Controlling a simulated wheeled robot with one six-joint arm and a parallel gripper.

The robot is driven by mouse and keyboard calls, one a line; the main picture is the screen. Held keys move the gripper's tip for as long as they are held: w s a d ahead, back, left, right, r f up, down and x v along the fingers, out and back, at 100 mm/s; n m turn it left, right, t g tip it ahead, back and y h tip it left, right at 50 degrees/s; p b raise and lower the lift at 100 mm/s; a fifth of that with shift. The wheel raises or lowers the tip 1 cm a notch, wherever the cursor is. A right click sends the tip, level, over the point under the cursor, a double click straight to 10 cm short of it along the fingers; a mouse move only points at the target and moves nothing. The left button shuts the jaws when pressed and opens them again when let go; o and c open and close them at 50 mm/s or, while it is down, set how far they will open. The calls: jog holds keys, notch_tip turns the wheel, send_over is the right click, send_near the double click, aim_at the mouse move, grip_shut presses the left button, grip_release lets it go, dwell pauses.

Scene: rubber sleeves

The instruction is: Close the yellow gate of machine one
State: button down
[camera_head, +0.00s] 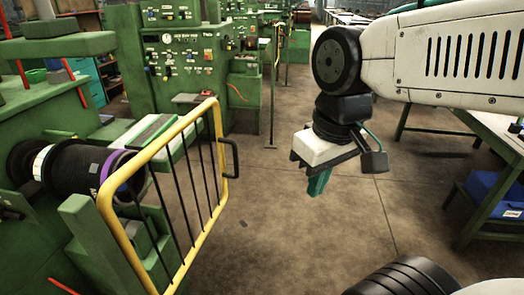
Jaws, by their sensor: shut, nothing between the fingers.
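The yellow gate (152,158) stands at the left in the head view, a yellow tube frame with dark vertical bars. It is beside a green machine (40,110) and stands at an angle out into the floor space. A dark handle (235,158) sticks out from its right edge. Behind the gate's upper left lies a dark spool (85,170) with a purple band. My gripper (316,190), with green fingers pointing down, hangs to the right of the handle, clear of it. It is shut and holds nothing.
Open concrete floor (300,240) lies below my gripper and right of the gate. A green control panel (175,60) stands behind. A table (505,135) with a blue box (490,190) under it stands at the right. A thin post (272,100) stands behind my gripper.

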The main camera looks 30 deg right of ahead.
jog(key=w+d+f+n+y, duration=0.15)
jog(key=w+n, duration=0.35)
jog(key=w, duration=0.6)
jog(key=w+d+f+n+y, duration=0.1)
jog(key=w+d+n+y, duration=0.3)
jog(key=w, duration=0.7)
jog(key=w+a+f+n+t+h, duration=0.1)
jog(key=w+a+f+h, duration=0.1)
jog(key=w+a+f, duration=0.2)
jog(key=a+x, duration=0.1)
jog(key=x, duration=0.5)
jog(key=shift+s+a, duration=0.2)
jog(key=shift+s, duration=0.05)
